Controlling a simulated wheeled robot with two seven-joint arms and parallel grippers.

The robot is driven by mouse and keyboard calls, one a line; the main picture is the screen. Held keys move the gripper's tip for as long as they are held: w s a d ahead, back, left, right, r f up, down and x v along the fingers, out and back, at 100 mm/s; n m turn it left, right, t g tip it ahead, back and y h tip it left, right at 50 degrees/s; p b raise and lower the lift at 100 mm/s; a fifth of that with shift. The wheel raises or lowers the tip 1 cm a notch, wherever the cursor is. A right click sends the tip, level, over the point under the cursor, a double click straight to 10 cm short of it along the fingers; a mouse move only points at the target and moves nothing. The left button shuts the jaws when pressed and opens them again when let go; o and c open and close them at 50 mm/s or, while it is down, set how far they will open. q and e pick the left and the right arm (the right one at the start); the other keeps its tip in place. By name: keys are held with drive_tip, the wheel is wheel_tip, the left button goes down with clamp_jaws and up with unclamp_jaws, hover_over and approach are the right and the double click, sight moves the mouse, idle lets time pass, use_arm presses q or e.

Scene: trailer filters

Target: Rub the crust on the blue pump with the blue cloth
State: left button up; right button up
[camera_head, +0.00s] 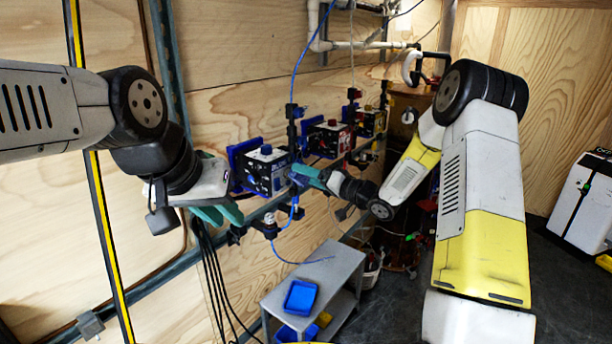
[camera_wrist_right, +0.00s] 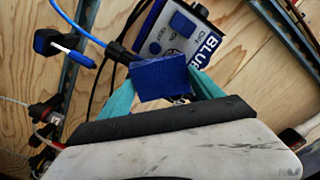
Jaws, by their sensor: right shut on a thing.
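The blue pump (camera_head: 265,170) is a box with a dark, marked front, mounted on the wall rail. Its panel marked "BLUE" (camera_wrist_right: 205,38) fills the upper part of the right wrist view. My right gripper (camera_head: 306,174) is at the pump's right side in the head view. In the right wrist view its teal fingers are shut on the blue cloth (camera_wrist_right: 160,79), which looks like a small blue pad. The cloth overlaps the pump's face there; I cannot tell whether they touch. I cannot make out the crust. My left gripper (camera_head: 219,213) is just left of and below the pump.
A red pump (camera_head: 329,138) and a yellow pump (camera_head: 369,121) stand farther along the rail. A blue hose (camera_wrist_right: 76,24) runs close to my right fingers. Black cables hang below. A grey cart (camera_head: 335,272) with a blue tray (camera_head: 300,297) stands below.

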drive_tip(key=shift+v, duration=2.45)
drive_tip(key=v, duration=0.3)
drive_tip(key=shift+w, duration=0.1)
drive_tip(key=x, duration=0.6)
drive_tip(key=shift+w+a, duration=0.2)
drive_tip(key=shift+a, duration=0.15)
drive_tip(key=shift+x, duration=1.05)
drive_tip(key=shift+w+d, duration=0.1)
